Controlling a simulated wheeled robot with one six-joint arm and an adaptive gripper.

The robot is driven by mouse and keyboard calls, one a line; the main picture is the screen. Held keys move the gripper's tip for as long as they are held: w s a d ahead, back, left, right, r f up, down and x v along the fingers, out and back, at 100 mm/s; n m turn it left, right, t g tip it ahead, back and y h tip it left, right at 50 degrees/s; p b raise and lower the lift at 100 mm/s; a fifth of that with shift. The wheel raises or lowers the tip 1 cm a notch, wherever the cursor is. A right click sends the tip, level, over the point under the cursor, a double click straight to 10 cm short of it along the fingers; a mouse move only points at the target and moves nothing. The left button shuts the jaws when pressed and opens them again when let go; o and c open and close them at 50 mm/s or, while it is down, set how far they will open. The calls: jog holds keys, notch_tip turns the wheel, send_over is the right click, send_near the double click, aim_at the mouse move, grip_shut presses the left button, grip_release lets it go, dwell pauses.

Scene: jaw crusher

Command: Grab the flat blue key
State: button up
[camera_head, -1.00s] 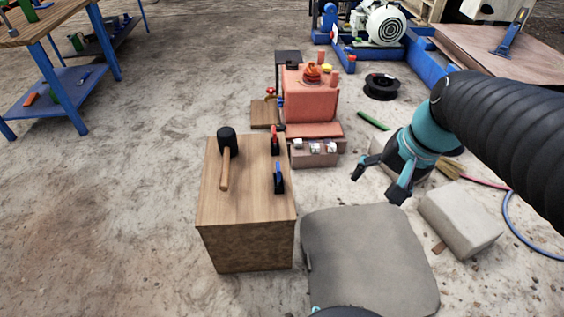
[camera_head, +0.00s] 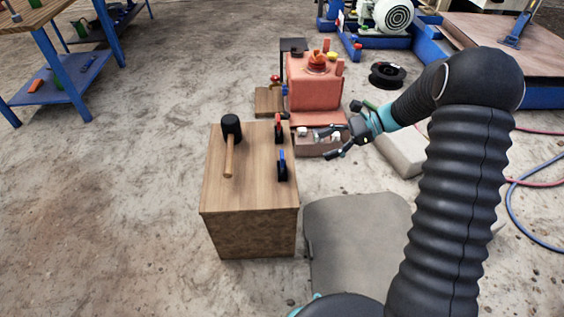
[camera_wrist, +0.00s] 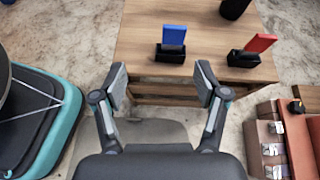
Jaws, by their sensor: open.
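The flat blue key (camera_head: 281,158) stands upright in a black holder on the right edge of a wooden block table. In the wrist view the blue key (camera_wrist: 174,35) rises from its black holder (camera_wrist: 170,54), ahead of my gripper. My gripper (camera_head: 327,143) is open and empty, to the right of the table and apart from the key. In the wrist view its two fingers (camera_wrist: 161,85) are spread, with the key beyond and between them.
A red key (camera_head: 278,122) stands in a second black holder behind the blue one. A black-headed mallet (camera_head: 230,140) lies on the wooden table (camera_head: 245,190). A red machine (camera_head: 313,85) stands behind. Open floor lies left of the table.

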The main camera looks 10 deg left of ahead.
aim_at(282, 158)
jog(key=shift+m+y, duration=0.5)
jog(key=shift+m, duration=0.1)
jog(key=x, duration=0.5)
jog(key=w+f+x, duration=0.1)
jog(key=x, duration=0.4)
jog(key=w+f+x, duration=0.1)
jog(key=x, duration=0.4)
jog(key=shift+w+d+f, duration=0.1)
jog(key=shift+w+d, duration=0.1)
jog(key=shift+w, duration=0.05)
grip_shut()
